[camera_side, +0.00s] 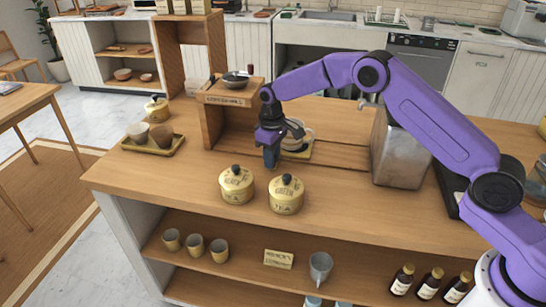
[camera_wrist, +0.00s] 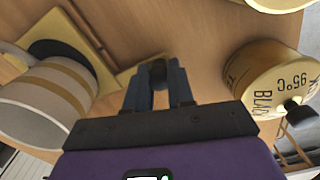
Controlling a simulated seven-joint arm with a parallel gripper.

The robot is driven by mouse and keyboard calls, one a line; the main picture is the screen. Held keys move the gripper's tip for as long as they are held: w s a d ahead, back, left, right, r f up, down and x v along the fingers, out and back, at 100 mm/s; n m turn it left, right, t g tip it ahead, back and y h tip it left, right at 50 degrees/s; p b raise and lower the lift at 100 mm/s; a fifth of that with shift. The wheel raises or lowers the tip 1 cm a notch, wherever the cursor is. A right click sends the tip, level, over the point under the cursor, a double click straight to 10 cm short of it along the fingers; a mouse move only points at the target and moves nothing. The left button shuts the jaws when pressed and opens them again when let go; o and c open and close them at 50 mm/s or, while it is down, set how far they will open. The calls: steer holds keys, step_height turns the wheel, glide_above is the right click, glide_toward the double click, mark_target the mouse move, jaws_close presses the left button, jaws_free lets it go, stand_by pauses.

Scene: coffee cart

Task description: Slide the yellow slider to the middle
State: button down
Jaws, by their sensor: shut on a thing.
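The yellow slider (camera_side: 304,157) is a flat plate at the left end of a track on the wooden counter, beside the wooden stand. A striped cup (camera_side: 295,133) stands on it. In the wrist view the slider (camera_wrist: 127,76) shows at the left, with the cup (camera_wrist: 45,100) over it. My gripper (camera_side: 271,163) points down at the slider's near left side. In the wrist view my gripper (camera_wrist: 158,78) is shut on a small dark knob (camera_wrist: 158,68) at the end of the slider's yellow tab. The fingers hide part of the knob.
The track (camera_side: 342,155) runs clear to the right, up to a metal box (camera_side: 398,150). The wooden stand (camera_side: 228,120) is just left of my gripper. Two yellow tea canisters (camera_side: 237,185) (camera_side: 286,195) stand in front. A tray (camera_side: 172,148) with cups is at the left.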

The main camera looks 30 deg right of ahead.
steer(key=c, duration=1)
jaws_free()
step_height(320, 180, up, 17)
steer(key=shift+r, duration=0.2)
steer(key=shift+s, duration=0.1)
